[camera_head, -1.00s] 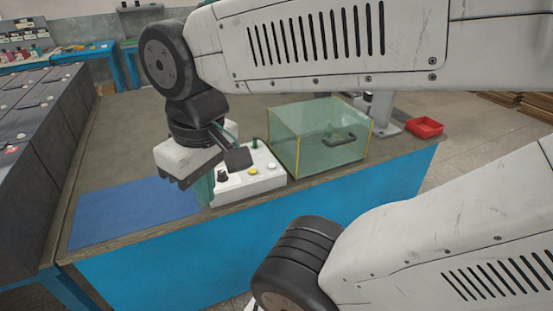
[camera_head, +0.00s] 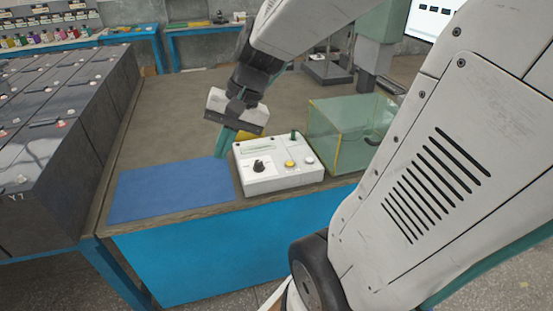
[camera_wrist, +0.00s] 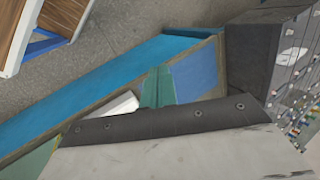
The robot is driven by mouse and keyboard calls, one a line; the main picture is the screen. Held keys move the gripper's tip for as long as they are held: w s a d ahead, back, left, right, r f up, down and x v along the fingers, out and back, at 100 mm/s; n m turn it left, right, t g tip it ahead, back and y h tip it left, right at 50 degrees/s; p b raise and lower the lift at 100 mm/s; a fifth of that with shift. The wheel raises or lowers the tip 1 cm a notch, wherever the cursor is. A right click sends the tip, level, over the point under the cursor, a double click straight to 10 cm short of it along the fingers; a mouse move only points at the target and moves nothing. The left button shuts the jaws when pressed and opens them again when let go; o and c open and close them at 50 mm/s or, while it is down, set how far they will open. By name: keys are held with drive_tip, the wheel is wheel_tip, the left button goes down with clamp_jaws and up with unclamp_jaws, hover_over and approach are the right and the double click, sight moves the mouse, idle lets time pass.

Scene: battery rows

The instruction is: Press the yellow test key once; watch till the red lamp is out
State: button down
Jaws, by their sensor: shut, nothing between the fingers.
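The white test box (camera_head: 280,180) sits at the bench's front edge. On its top are a yellow key (camera_head: 290,164), a black knob (camera_head: 259,166), a pale round button or lamp (camera_head: 310,160) and a green post (camera_head: 293,136). I see no red light on it; I cannot tell which part is the red lamp. My gripper (camera_head: 220,152) is shut and empty, its green fingers pointing down just left of the box, near the blue mat's back right corner. In the wrist view, the fingers (camera_wrist: 158,88) show between the mat and part of the white box (camera_wrist: 115,105); the key is hidden there.
The blue mat (camera_head: 165,190) lies left of the box. A clear greenish case (camera_head: 345,130) stands close on its right. A yellow thing (camera_head: 244,135) shows partly behind my gripper. Dark battery blocks (camera_head: 60,130) line the left. The bench behind the mat (camera_head: 165,115) is clear.

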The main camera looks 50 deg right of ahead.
drive_tip(key=w+d+f+m+t, duration=0.2)
drive_tip(key=w+d+f+m, duration=0.3)
drive_tip(key=d, duration=0.4)
drive_tip(key=m+t+h, duration=0.3)
drive_tip(key=m+t, duration=0.1)
drive_tip(key=m, duration=0.8)
hover_over(293, 164)
wheel_tip(293, 164, down, 9)
drive_tip(key=shift+f, duration=0.15)
drive_tip(key=shift+f, duration=0.1)
drive_tip(key=shift+f, duration=4.3)
drive_tip(key=shift+f, duration=0.1)
drive_tip(key=shift+f, duration=0.3)
